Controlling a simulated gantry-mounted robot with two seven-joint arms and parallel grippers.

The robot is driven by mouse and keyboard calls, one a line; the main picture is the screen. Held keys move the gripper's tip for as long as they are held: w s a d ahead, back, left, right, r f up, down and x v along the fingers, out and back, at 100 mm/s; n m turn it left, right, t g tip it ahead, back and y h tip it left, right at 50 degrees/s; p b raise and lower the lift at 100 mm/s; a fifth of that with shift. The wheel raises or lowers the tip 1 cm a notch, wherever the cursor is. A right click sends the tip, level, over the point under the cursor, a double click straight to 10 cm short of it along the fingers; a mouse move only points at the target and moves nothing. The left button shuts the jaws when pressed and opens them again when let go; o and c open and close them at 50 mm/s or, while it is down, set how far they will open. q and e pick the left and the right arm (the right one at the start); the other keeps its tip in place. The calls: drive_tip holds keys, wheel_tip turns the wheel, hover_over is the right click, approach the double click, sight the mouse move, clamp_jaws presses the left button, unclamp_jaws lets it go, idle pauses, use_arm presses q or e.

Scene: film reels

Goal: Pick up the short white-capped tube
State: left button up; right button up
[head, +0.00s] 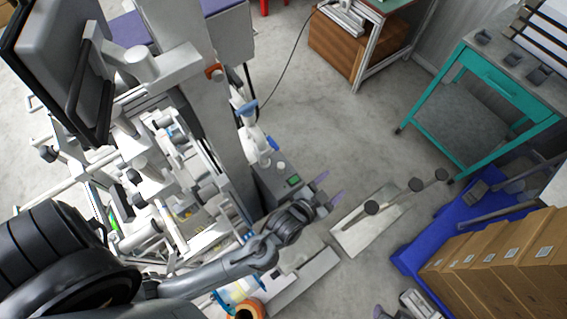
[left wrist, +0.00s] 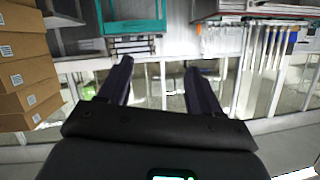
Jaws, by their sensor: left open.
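I cannot make out a short white-capped tube in either view. My left gripper (head: 330,187) reaches out from the lower left in the head view, with its two purple-grey fingers apart and nothing between them. The same open fingers (left wrist: 158,66) show in the left wrist view, pointing away over a background of room furniture. My right gripper is in neither view.
A frame crowded with white and grey parts (head: 190,190) stands left of the gripper. A light plate with dark knobs (head: 365,222) lies right of it. Cardboard boxes (head: 500,255), a blue base (head: 425,240) and a teal table (head: 475,70) stand further right. Grey floor lies between.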

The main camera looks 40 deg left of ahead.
sight(280, 170)
use_arm(q)
drive_tip(key=a+f+n+y+b, duration=0.2)
drive_tip(key=a+f+b, duration=0.1)
drive_tip(key=a+f, duration=0.3)
drive_tip(key=a+f+n+g+y+b, duration=0.1)
drive_tip(key=a+f+n+y+b, duration=0.1)
drive_tip(key=a+f, duration=0.5)
drive_tip(key=a+f+n+y+b, duration=0.2)
drive_tip(key=a+f+b, duration=0.3)
drive_tip(key=f, duration=0.6)
drive_tip(key=shift+a+f+n+g, duration=0.15)
drive_tip(key=shift+a+n, duration=0.3)
drive_tip(key=shift+a, duration=0.2)
drive_tip(key=shift+a+f+n+g, duration=0.15)
drive_tip(key=shift+a+n, duration=0.3)
drive_tip(key=shift+a, duration=0.15)
drive_tip(key=shift+w+a+f+b, duration=0.3)
drive_tip(key=shift+w+f+b, duration=0.2)
drive_tip(key=shift+b, duration=0.35)
drive_tip(key=b+x, duration=0.2)
drive_tip(key=x, duration=0.1)
drive_tip(key=shift+r, duration=0.15)
drive_tip(key=shift+w+a+b, duration=0.15)
drive_tip(key=shift+w+b, duration=0.15)
drive_tip(key=shift+b, duration=0.15)
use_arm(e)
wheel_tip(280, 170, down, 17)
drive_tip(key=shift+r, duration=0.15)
